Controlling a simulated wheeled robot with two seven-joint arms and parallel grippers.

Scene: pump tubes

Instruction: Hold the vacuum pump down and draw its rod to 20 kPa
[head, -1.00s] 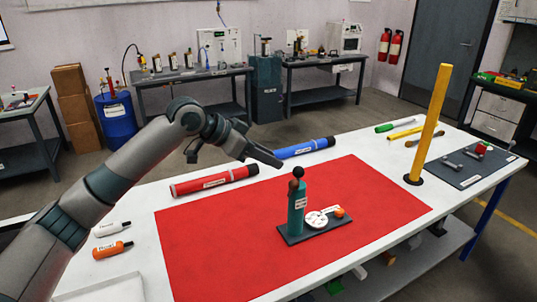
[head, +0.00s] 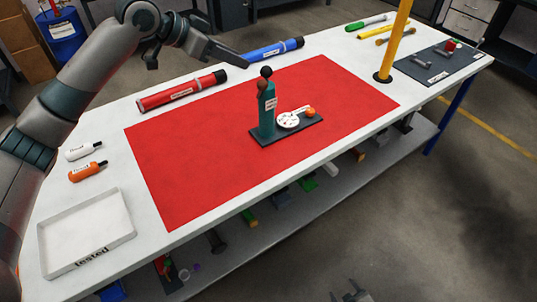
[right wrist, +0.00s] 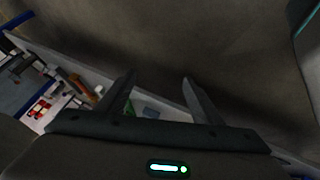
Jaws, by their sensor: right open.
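The vacuum pump (head: 267,113) is a teal upright cylinder on a dark base plate (head: 297,131) on the red mat. A black ball (head: 266,72) tops it, with a reddish-brown knob (head: 263,85) just below. A round white gauge (head: 288,120) and an orange part (head: 309,112) sit on the plate to its right; the gauge reading is too small to tell. My left gripper (head: 220,52) is above the table's back edge, apart from the pump; its jaw opening is unclear. My right gripper (head: 348,294) is open and empty, low in front of the table; it also shows in the right wrist view (right wrist: 160,88).
A red tube (head: 180,92) and a blue tube (head: 270,50) lie behind the mat (head: 190,170). A yellow post (head: 395,40) stands at the right rear. A white tray (head: 120,215) and two small bottles are at left. The mat around the pump is clear.

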